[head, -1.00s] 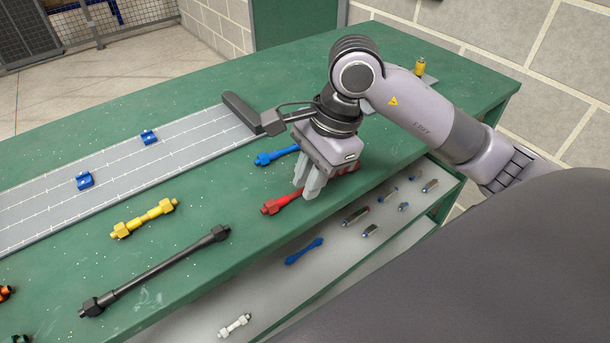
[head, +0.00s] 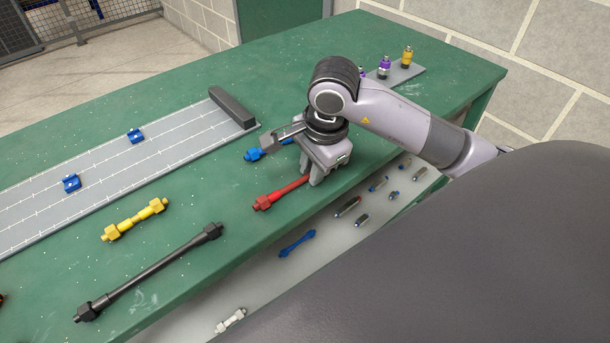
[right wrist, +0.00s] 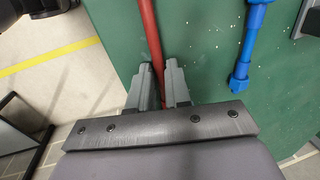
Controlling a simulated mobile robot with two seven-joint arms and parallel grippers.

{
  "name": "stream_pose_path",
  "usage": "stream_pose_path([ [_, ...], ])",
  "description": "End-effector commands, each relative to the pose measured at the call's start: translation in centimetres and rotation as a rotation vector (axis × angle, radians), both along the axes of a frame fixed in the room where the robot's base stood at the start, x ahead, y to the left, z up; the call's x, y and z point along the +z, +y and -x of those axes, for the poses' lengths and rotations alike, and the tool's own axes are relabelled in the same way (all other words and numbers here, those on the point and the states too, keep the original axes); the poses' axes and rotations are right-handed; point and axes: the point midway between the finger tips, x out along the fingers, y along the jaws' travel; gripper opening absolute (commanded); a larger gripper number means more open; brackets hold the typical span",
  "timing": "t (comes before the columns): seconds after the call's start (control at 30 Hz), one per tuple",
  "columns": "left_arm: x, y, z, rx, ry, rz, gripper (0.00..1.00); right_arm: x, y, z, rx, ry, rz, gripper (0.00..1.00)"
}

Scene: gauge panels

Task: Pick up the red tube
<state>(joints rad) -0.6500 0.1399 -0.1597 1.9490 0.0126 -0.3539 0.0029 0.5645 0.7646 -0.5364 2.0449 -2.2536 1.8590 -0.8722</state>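The red tube (head: 280,195) lies on the green bench near its front edge, with a hex fitting at its left end. My right gripper (head: 312,181) is low over the tube's right part, pointing down. In the right wrist view the red tube (right wrist: 149,30) runs between the two fingers of my right gripper (right wrist: 159,66). The fingers stand close on both sides of it. I cannot tell whether they press on it. The tube's far end is hidden by the gripper. My left gripper is not in view.
A blue tube (head: 256,154) lies close behind, partly hidden by my right gripper. A yellow tube (head: 134,219) and a long black tube (head: 150,271) lie to the left. A grey panel (head: 100,195) lies at the back left. A lower shelf (head: 262,283) holds small parts.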

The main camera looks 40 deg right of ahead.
Motion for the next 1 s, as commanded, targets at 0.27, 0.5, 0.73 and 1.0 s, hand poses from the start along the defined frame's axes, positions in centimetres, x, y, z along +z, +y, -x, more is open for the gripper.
stream_pose_path([
  [0.27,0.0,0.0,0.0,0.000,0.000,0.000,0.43,0.0,0.0,0.0,0.000,0.000,0.000,0.00],
  [0.5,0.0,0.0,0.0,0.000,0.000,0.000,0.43,0.0,0.0,0.0,0.000,-0.001,-0.001,0.00],
  [0.73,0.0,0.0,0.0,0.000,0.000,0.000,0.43,0.7,0.0,-0.1,0.000,-0.003,-0.001,0.00],
  [1.0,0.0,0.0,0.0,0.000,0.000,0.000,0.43,4.8,0.0,-0.2,0.001,-0.009,-0.001,0.00],
])
